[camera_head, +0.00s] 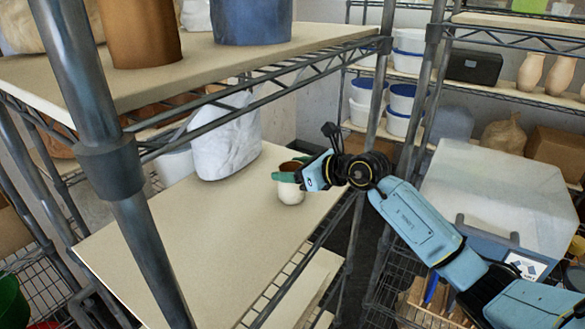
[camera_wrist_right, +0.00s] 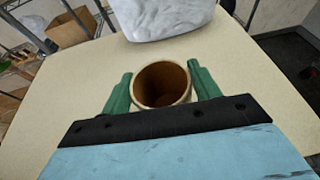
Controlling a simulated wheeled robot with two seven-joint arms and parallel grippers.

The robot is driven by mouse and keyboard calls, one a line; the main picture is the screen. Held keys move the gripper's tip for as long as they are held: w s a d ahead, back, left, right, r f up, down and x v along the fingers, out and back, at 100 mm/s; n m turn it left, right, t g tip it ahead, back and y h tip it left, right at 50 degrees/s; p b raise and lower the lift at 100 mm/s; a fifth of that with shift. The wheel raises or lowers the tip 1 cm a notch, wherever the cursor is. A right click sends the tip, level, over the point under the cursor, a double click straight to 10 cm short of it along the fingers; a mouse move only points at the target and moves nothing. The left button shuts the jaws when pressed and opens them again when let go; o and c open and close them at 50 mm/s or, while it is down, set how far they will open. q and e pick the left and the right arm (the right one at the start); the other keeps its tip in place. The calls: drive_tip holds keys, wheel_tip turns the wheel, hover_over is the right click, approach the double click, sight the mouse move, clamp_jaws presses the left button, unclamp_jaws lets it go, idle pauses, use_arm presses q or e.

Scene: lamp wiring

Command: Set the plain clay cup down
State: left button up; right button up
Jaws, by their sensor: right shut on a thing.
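The plain clay cup (camera_head: 291,192) is pale outside and brown inside. It is upright at the right end of the middle shelf board (camera_head: 235,232), and I cannot tell whether its base touches the board. My right gripper (camera_head: 290,174) reaches in from the right with its green fingers on both sides of the cup. In the right wrist view the cup (camera_wrist_right: 162,84) sits between the two green fingers (camera_wrist_right: 160,90), which are shut on it, and its open mouth faces the camera. My left gripper is not in view.
A white wrapped bag (camera_head: 226,140) stands on the same board behind the cup. Metal posts (camera_head: 125,180) and an upper shelf (camera_head: 190,70) with large pots frame the space. The board's front and left part is bare. A grey-white box (camera_head: 495,195) stands at right.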

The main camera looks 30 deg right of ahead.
drive_tip(key=shift+f, duration=0.1)
drive_tip(key=o, duration=1.1)
drive_tip(key=shift+o, duration=0.2)
drive_tip(key=shift+s+d+r, duration=0.15)
drive_tip(key=shift+s+r, duration=0.05)
drive_tip(key=b+v, duration=0.1)
drive_tip(key=v, duration=1)
drive_tip(key=shift+s+b, duration=0.3)
drive_tip(key=shift+b, duration=0.05)
drive_tip(key=shift+r, duration=0.1)
